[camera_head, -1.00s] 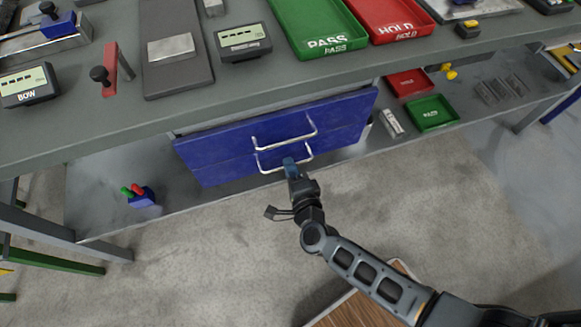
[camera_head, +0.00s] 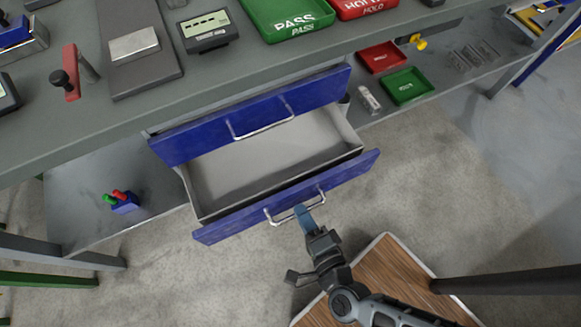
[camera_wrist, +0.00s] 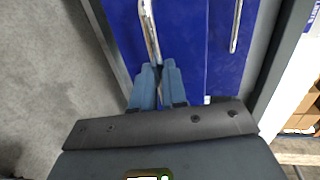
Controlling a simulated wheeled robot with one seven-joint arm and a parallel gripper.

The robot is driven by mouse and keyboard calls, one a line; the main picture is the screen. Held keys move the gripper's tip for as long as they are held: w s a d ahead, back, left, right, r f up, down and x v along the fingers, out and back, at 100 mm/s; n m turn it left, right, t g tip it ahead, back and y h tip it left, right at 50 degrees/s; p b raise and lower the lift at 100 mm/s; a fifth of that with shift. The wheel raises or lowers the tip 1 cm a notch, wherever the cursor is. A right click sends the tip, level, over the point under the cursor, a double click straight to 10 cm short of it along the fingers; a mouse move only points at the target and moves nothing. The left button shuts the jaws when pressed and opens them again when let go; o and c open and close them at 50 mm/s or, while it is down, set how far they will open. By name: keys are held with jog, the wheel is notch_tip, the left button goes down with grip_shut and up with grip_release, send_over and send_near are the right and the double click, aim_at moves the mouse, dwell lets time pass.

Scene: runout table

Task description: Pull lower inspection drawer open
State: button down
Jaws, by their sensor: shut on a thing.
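The lower inspection drawer (camera_head: 225,229) has a blue front and a silver bar handle (camera_head: 283,215). It stands well out from under the table, and its grey inside (camera_head: 265,160) looks empty. The upper drawer (camera_head: 195,140), also blue with a silver handle (camera_head: 262,129), is shut above it. My gripper (camera_head: 303,211) is at the right part of the lower handle. In the wrist view my gripper (camera_wrist: 158,80) has its blue fingers closed around the handle bar (camera_wrist: 150,35), with the blue drawer fronts beside it.
The table (camera_head: 60,135) carries a green PASS tray (camera_head: 290,28), a red HOLD tray (camera_head: 360,8) and a display unit (camera_head: 205,32). A lower shelf (camera_head: 90,170) holds small trays and a blue holder (camera_head: 125,208). A wooden-topped surface (camera_head: 385,270) is near my arm.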

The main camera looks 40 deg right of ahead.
jog(key=shift+f+b+v, duration=0.15)
jog(key=shift+f+v, duration=0.1)
jog(key=shift+v, duration=0.9)
jog(key=shift+f+b+v, duration=0.15)
jog(key=shift+f+v, duration=0.1)
jog(key=shift+v, duration=0.9)
jog(key=shift+s, duration=0.15)
jog(key=c, duration=1.2)
grip_release()
jog(key=b+v, duration=0.1)
jog(key=v, duration=0.6)
jog(key=shift+s+a, duration=0.15)
jog(key=shift+s, duration=0.2)
